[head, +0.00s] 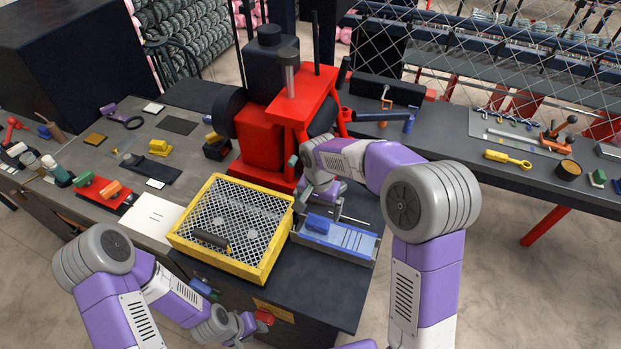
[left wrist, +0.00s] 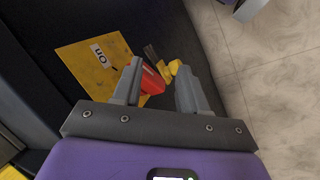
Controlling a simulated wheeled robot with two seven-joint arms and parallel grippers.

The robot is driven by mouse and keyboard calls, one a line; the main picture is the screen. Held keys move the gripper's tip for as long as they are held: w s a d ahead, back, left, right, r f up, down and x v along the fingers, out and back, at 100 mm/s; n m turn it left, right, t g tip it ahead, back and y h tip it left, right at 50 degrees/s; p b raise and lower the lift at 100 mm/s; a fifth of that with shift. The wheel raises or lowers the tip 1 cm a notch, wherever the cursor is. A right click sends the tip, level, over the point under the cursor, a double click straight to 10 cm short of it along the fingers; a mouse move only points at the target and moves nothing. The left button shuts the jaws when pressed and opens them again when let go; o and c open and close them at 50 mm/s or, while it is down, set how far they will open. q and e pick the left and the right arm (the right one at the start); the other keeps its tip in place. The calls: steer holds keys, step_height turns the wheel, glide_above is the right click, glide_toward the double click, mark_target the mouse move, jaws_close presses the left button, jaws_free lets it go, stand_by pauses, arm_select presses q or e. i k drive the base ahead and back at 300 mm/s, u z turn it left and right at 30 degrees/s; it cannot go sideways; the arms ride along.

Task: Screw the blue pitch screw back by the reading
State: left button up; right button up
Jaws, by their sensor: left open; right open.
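A blue upright handle (head: 409,122) sits at the end of a dark blue bar on the right of the red machine (head: 262,135). I cannot tell if it is the pitch screw; no reading is legible. My left gripper (head: 256,325) is low at the bench front, beside a red switch part (head: 264,317). In the left wrist view its open fingers (left wrist: 158,85) are on either side of this red part (left wrist: 151,80), with no clear grip. My right gripper (head: 324,205) is open above the grey tray (head: 350,254) with a blue block; its fingertips are partly hidden.
A yellow-framed mesh box (head: 182,240) holding a dark tool stands left of the tray. A yellow plate marked "on" (left wrist: 85,72) is on the dark bench front. Tools crowd the left bench. A yellow wrench (head: 508,159) lies on the right bench.

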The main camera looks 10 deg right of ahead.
mark_target(201, 286)
steer(key=k, duration=1)
